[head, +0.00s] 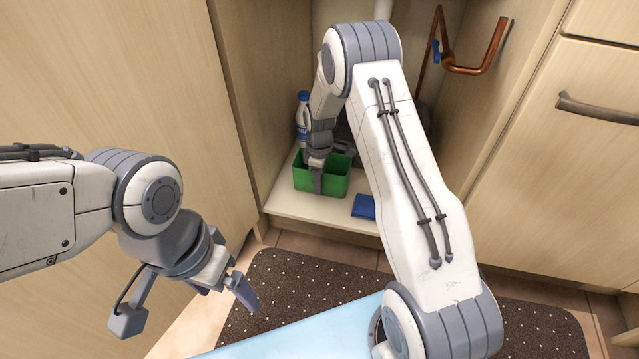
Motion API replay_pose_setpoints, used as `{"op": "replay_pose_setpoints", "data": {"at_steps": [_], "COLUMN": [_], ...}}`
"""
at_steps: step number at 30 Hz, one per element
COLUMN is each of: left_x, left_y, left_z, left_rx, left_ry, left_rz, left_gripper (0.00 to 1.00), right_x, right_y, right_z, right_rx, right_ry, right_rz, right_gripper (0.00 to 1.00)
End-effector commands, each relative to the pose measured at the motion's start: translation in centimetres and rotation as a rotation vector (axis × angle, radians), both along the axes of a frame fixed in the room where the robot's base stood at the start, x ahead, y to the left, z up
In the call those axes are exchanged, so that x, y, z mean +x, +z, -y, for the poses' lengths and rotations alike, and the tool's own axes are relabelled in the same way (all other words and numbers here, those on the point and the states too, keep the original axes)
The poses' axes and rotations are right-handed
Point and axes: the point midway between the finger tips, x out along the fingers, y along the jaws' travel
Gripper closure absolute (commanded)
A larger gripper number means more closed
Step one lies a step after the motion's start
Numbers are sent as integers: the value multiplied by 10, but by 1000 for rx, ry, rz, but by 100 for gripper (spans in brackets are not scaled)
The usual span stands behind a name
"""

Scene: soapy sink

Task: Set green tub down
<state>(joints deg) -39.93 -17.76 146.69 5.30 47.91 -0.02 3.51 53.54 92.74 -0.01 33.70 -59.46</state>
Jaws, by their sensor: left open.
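A green tub (338,183) is inside the open cabinet, at the left of its pale floor. It looks upright, and its base appears to be on or very close to that floor. My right gripper (317,180) is at the tub's near wall, with one finger in front of that wall. The other finger is hidden, so I cannot tell whether the jaws are closed on the wall. My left gripper (246,291) is open and empty, well outside the cabinet above the dark mat.
A white bottle with a blue cap (302,117) stands behind the tub. A blue item (364,207) lies right of it near the cabinet floor's front edge (300,212). A copper pipe (470,70) hangs at the upper right. A dotted brown mat (300,290) covers the tiles.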

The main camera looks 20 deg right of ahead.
Motion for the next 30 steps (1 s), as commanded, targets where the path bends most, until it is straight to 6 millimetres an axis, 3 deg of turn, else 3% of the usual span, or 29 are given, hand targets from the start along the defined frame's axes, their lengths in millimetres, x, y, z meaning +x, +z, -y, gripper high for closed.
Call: {"op": "replay_pose_setpoints", "data": {"at_steps": [1, 12, 17, 20, 23, 25, 30], "left_x": [0, 0, 0, 0, 0, 0, 0], "left_y": [11, 64, 74, 74, 73, 73, 73], "left_z": [0, 0, 0, 0, 0, 0, 0], "left_rx": [0, -1, -1, 0, 0, 0, 0], "left_ry": [0, 0, 0, 0, 0, 0, 0], "left_rz": [0, 1, 1, 0, 0, 0, 0], "left_gripper": [11, 11, 11, 11, 11, 11, 11], "right_x": [0, 0, -1, -8, -29, -57, -149], "right_y": [14, 90, 110, 131, 167, 198, 259], "right_z": [0, 0, -3, -22, -61, -94, -155], "right_rx": [0, -1, 0, 4, 11, 20, 46], "right_ry": [0, 0, -1, -12, -42, -73, -162], "right_rz": [1, 1, 1, 7, 16, 19, 20], "right_gripper": [67, 67, 67, 67, 67, 67, 67]}}
